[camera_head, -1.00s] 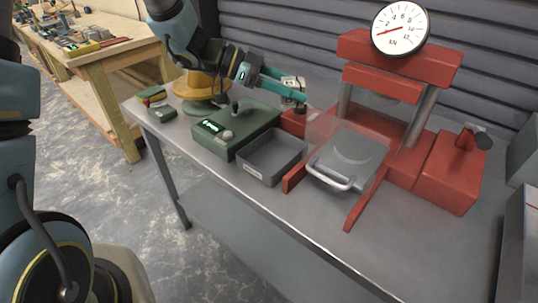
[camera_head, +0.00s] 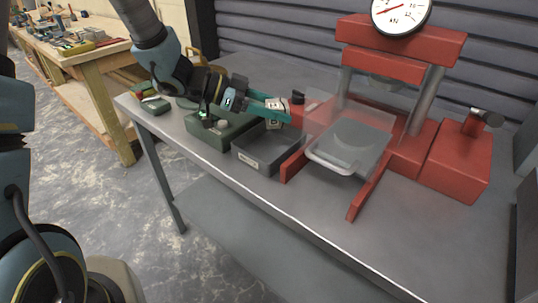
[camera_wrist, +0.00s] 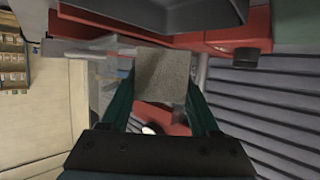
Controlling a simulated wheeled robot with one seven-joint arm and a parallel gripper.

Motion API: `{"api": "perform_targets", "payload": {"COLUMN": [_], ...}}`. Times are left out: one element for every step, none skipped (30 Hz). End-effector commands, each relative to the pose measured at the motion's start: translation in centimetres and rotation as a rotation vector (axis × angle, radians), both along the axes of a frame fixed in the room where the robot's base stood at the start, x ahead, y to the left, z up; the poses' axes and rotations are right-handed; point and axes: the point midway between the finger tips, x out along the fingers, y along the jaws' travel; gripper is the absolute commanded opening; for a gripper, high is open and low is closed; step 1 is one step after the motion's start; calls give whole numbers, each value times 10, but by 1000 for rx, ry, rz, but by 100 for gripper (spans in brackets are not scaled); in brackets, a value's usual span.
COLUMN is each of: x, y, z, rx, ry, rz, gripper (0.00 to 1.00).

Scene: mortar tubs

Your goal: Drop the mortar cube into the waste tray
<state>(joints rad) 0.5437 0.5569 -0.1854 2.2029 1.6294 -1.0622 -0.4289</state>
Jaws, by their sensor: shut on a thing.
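The wrist view also shows the grey cube (camera_wrist: 162,76) pinched between the two green fingers. In the head view the cube appears over the back part of a grey open tray (camera_head: 264,166) with a small label on its front, apparently the waste tray. The visible part of the tray's inside looks empty. My gripper and the cube hide part of its back rim. The exact height of the cube above the tray is unclear.
A red press (camera_head: 400,65) with a dial gauge (camera_head: 400,14) stands right of the tray, with a clear guard and handled plate (camera_head: 350,148) in front. A green instrument box (camera_head: 212,135) sits left of the tray. The bench front right is clear.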

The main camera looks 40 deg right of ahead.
Motion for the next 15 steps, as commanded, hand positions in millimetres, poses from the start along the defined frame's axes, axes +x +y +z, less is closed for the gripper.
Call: {"api": "perform_targets", "payload": {"x": [0, 0, 0, 0, 0, 0, 0, 0, 0, 0, 0, 0, 0, 0, 0], "y": [0, 0, 0, 0, 0, 0, 0, 0, 0, 0, 0, 0, 0, 0, 0], "z": [0, 0, 1, 1, 1, 1, 1, 1, 1, 1, 1, 1, 1, 1, 1], "rx": [-1, -1, -1, -1, -1, -1, -1, -1, -1, -1, -1, -1, -1, 0, 0], "ry": [0, 0, 0, 0, 0, 0, 0, 0, 0, 0, 0, 1, 1, 0, 0], "rz": [0, 0, 0, 0, 0, 0, 0, 0, 0, 0, 0, 0, 0, 0, 0], "gripper": [0, 0, 0, 0, 0, 0, 66, 69, 73, 77, 80, 85, 88, 91, 96]}}
